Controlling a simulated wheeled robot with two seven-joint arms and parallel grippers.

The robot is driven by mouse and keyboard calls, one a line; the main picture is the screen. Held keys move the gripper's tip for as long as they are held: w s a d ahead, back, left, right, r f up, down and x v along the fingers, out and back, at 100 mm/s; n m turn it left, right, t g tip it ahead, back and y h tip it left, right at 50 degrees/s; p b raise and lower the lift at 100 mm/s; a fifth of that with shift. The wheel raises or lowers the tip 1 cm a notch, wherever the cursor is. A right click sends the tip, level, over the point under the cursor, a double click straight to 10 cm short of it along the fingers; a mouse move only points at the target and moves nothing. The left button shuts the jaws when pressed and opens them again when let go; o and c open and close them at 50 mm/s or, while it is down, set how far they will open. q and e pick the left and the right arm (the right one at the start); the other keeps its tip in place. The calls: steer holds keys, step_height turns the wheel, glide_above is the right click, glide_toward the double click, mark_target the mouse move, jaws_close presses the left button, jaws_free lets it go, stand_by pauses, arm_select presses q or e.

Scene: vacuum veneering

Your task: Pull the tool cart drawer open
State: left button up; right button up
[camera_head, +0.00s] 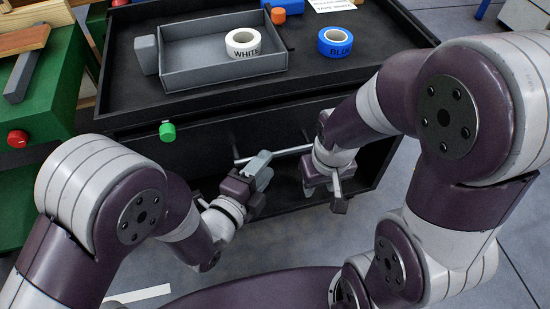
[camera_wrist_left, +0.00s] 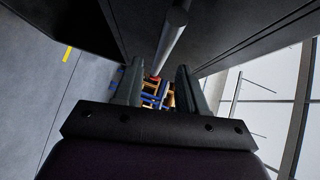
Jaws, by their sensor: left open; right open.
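The black tool cart (camera_head: 400,30) stands in front of me. Its dark drawer front carries a grey bar handle (camera_head: 285,152). I cannot tell whether the drawer stands slightly open. My left gripper (camera_head: 262,168) is open at the left part of the handle. In the left wrist view, the bar (camera_wrist_left: 172,42) runs down towards the gap between the two open fingers (camera_wrist_left: 158,88); I cannot tell whether they touch it. My right gripper (camera_head: 328,188) is open near the handle's right end and hides that end.
On the cart top are a grey tray (camera_head: 180,75) with a white tape roll (camera_head: 243,42), a blue tape roll (camera_head: 335,42) and an orange item (camera_head: 278,15). A green knob (camera_head: 168,131) sits on the cart's front, left of the handle. A green bench (camera_head: 55,85) stands close on the left.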

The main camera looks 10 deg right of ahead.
mark_target(276, 152)
arm_select(q)
steer(key=b+x, duration=0.1)
steer(key=x, duration=0.4)
steer(key=shift+w+d, duration=0.2)
jaws_close()
steer(key=shift+s, duration=0.15)
